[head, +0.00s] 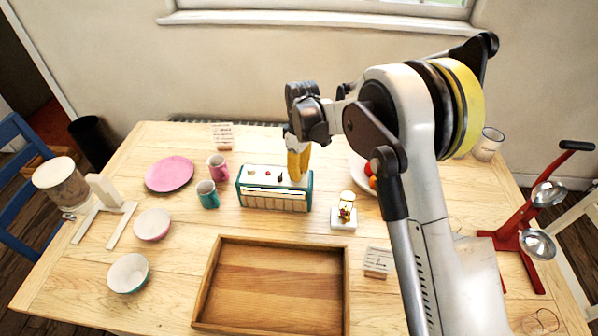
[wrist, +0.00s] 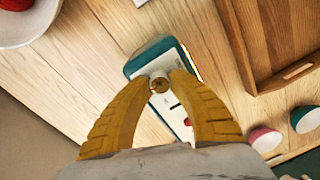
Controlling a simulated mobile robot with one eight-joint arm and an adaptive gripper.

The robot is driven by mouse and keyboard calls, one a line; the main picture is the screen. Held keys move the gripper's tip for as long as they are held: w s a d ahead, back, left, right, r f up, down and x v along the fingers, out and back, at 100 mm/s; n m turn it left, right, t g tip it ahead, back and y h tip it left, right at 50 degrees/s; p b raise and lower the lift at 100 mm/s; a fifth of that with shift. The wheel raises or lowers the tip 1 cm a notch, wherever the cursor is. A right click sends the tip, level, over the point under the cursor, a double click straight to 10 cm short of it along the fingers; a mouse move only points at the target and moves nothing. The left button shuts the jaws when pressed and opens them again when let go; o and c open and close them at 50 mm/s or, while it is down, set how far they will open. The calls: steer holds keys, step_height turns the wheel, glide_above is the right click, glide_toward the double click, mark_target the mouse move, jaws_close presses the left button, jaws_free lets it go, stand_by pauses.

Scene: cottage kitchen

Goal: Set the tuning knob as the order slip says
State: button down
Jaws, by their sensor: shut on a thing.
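A teal radio (head: 275,203) with a white top stands upright on the table in the head view. My gripper (head: 298,176) reaches down to the right end of its top. In the wrist view, my yellow fingers (wrist: 162,82) are shut on a small round knob (wrist: 159,86) on the radio's white top (wrist: 168,64). A dark mark and a red part lie farther along that top. A card with writing (head: 222,136) stands behind the radio, and another marked card (head: 377,261) lies at front right. Their writing is too small to read. The knob's setting cannot be told.
A wooden tray (head: 270,323) lies in front of the radio. A teal mug (head: 208,195) and a pink mug (head: 217,167) stand close to its left. A small figure on a white base (head: 344,219) stands to its right, with a plate of fruit (head: 361,174) behind.

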mark_target(302, 172)
steer(key=m, duration=1.1)
steer(key=shift+m+t, duration=0.3)
steer(key=shift+m, duration=0.2)
steer(key=c, duration=1.2)
jaws_free()
steer(key=shift+d, duration=0.1)
steer(key=shift+o, duration=0.2)
step_height(302, 172, up, 12)
steer(key=shift+d, duration=0.3)
